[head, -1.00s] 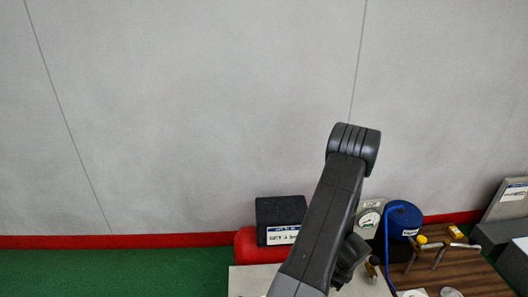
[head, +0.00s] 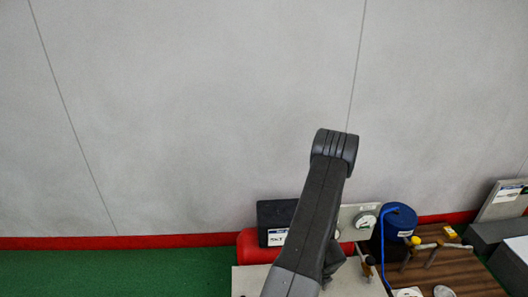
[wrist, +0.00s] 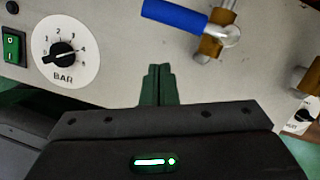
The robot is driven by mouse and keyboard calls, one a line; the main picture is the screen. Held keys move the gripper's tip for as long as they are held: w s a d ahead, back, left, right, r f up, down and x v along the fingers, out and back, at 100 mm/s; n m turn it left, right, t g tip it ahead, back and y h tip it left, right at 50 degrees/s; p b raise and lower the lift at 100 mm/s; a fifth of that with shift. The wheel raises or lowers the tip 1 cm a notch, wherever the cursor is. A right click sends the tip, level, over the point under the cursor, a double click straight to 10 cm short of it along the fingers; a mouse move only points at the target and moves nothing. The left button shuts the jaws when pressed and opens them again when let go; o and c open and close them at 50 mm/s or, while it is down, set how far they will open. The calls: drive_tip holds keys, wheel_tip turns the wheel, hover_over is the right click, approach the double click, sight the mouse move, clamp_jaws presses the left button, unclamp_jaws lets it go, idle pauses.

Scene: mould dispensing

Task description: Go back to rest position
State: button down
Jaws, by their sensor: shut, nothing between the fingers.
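My gripper (wrist: 158,84) shows in the wrist view as two dark green fingers side by side, closed together with nothing between them. Its tips are in front of a light grey panel (wrist: 110,95), below and right of a dial marked BAR. I cannot tell how far the tips are from the panel. In the head view my arm rises through the lower middle of the picture, and the fingertips cannot be made out there.
The panel has a BAR dial (wrist: 64,54), a green switch (wrist: 13,47) and a blue-handled brass fitting (wrist: 175,14). In the head view, a black box (head: 277,212), a blue cylinder (head: 399,220) and a brown table (head: 460,275) stand near the arm. The grey wall behind is bare.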

wheel_tip(320, 180, up, 10)
drive_tip(key=s+a+m+p, duration=0.1)
drive_tip(key=s+m+p, duration=0.15)
drive_tip(key=p, duration=0.25)
drive_tip(key=d+b+x, duration=0.1)
drive_tip(key=b+x, duration=0.3)
drive_tip(key=x, duration=0.6)
drive_tip(key=d+n+g+y+b, duration=0.1)
drive_tip(key=d+n+g+b, duration=0.1)
drive_tip(key=d+n+b, duration=0.7)
drive_tip(key=shift+w+d+f+n+g, duration=0.3)
drive_tip(key=shift+d+n, duration=1.05)
drive_tip(key=shift+n, duration=2.2)
drive_tip(key=shift+w+r, duration=0.1)
